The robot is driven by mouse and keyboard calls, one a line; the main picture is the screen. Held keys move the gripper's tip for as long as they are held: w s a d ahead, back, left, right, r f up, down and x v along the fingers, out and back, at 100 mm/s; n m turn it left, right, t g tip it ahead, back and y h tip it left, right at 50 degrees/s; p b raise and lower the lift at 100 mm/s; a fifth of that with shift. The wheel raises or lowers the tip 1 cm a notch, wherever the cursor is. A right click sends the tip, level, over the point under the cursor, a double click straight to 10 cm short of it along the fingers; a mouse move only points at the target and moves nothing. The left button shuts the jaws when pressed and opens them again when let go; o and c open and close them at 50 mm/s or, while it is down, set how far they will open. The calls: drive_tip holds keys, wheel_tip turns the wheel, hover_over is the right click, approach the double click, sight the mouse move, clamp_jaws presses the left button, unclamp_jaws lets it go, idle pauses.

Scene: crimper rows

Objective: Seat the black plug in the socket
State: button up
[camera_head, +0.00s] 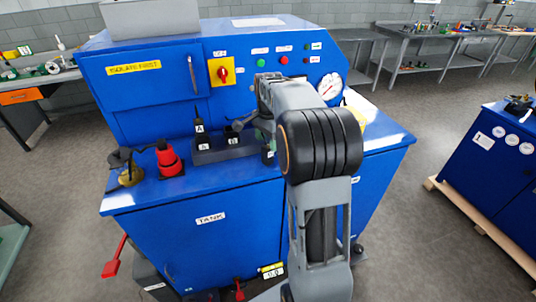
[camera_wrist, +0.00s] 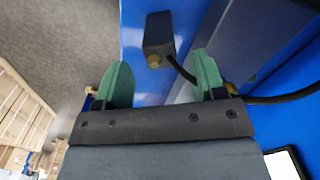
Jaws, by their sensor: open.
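In the wrist view my gripper (camera_wrist: 162,60) is open, its two green fingers apart with nothing between their pads. Beyond the fingertips, a black block-shaped plug (camera_wrist: 159,32) with a brass-coloured end shows over a blue surface. A black cable runs from near it behind the right finger to the right edge. In the head view a dark grey block (camera_head: 222,156) stands on the blue bench top, with black parts labelled A (camera_head: 199,128) and B (camera_head: 204,145) at its left. Which opening is the socket I cannot tell. My arm hides much of the gripper there.
A red cone-shaped part (camera_head: 168,161) and a brass-based fitting (camera_head: 130,173) stand on the bench's left. The cabinet's upright panel behind carries a yellow-backed red switch (camera_head: 222,72) and a round gauge (camera_head: 330,86).

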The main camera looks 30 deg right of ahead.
sight(268, 145)
drive_tip(key=shift+a+f+p, duration=0.15)
drive_tip(key=shift+f+p, duration=0.6)
drive_tip(key=shift+f, duration=2)
drive_tip(key=shift+c, duration=0.3)
drive_tip(key=c, duration=1)
drive_tip(key=shift+r, duration=0.15)
drive_tip(key=shift+c, duration=0.2)
